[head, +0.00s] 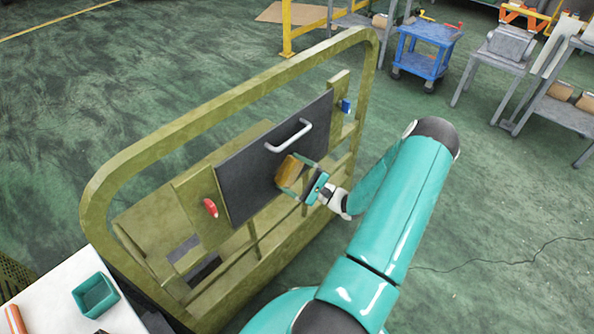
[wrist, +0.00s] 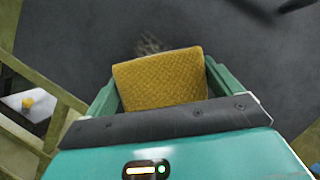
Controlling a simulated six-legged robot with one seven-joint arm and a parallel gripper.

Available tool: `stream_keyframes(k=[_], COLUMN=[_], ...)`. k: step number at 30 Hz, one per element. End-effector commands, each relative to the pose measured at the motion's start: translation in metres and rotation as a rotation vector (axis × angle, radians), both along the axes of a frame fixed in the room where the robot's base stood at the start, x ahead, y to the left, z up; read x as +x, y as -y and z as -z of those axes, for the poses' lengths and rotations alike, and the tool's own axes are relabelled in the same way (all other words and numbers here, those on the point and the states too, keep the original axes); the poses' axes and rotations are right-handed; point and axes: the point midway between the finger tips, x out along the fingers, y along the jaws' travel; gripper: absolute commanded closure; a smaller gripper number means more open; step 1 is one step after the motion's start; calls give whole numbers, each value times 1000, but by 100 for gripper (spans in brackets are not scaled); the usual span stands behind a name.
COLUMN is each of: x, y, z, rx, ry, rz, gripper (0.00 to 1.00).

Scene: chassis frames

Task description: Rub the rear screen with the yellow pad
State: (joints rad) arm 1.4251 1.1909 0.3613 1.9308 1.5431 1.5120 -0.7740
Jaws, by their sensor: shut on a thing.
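The yellow pad (head: 289,171) is between the fingers of my gripper (head: 302,180), which is shut on it. The wrist view shows the pad (wrist: 160,80) with a green finger on each side. The pad is in front of the dark grey screen (head: 250,172), low and right of its middle. I cannot tell whether it touches the surface. In the wrist view the screen (wrist: 240,45) fills the background, and a brownish smudge (wrist: 150,43) shows on it just beyond the pad. The pad hides part of the screen.
The screen is set in an olive tubular frame (head: 225,90) and carries a pale handle (head: 289,135). A red knob (head: 210,207) and a blue knob (head: 346,106) flank it. A white table with a green bin (head: 95,295) is lower left. A blue cart (head: 425,50) stands behind.

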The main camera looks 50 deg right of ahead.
Motion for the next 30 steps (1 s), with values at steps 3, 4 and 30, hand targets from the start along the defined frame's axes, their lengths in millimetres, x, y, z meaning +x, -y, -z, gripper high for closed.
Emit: stream_keyframes(k=[3, 4, 30], x=[1, 1, -3], y=[-11, -13, -50], z=[-1, -1, 0], rx=[2, 2, 0], ry=[2, 2, 1], rz=[-3, -3, -1], gripper=[28, 28, 28])
